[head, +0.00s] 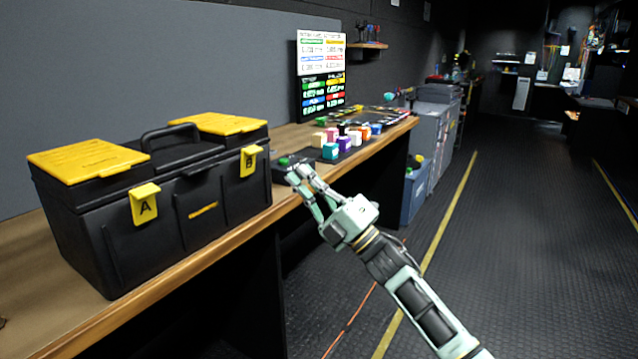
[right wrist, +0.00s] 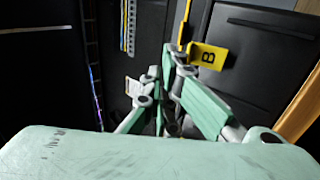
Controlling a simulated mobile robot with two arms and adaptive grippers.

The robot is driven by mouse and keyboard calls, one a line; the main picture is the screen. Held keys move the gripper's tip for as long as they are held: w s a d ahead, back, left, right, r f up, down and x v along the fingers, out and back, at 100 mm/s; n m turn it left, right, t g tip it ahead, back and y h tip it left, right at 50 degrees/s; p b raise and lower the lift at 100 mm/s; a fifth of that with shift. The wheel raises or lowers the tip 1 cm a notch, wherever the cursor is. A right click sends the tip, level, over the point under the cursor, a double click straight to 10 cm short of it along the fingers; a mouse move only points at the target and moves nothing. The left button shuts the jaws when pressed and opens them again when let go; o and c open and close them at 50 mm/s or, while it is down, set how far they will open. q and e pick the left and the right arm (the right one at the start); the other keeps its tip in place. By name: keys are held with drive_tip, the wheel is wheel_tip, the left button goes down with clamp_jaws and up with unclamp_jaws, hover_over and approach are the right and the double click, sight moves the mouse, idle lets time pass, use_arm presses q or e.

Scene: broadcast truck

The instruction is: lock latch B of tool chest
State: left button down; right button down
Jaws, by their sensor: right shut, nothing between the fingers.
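The black tool chest (head: 95,225) with yellow lid panels stands on the wooden bench, lid down. Yellow latch B (head: 250,160) is at the right end of its front face, and yellow latch A (head: 145,204) is at the left. Latch B also shows in the right wrist view (right wrist: 207,55), just right of the fingertips. I cannot tell whether latch B is locked. My right gripper (head: 298,174) is shut and empty, to the right of latch B in the head view. The wrist view does not settle whether it touches the latch. My left gripper is out of view.
Several small coloured blocks (head: 347,142) stand on the bench (head: 165,275) beyond the chest. A dark box with a green top (head: 287,166) sits behind my right gripper. A display board (head: 321,75) stands farther back. The floor to the right is open.

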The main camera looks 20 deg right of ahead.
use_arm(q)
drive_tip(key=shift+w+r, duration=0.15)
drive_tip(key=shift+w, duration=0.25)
use_arm(e)
drive_tip(key=s+d, duration=0.2)
drive_tip(key=shift+s+f, duration=0.1)
drive_tip(key=shift+s, duration=0.25)
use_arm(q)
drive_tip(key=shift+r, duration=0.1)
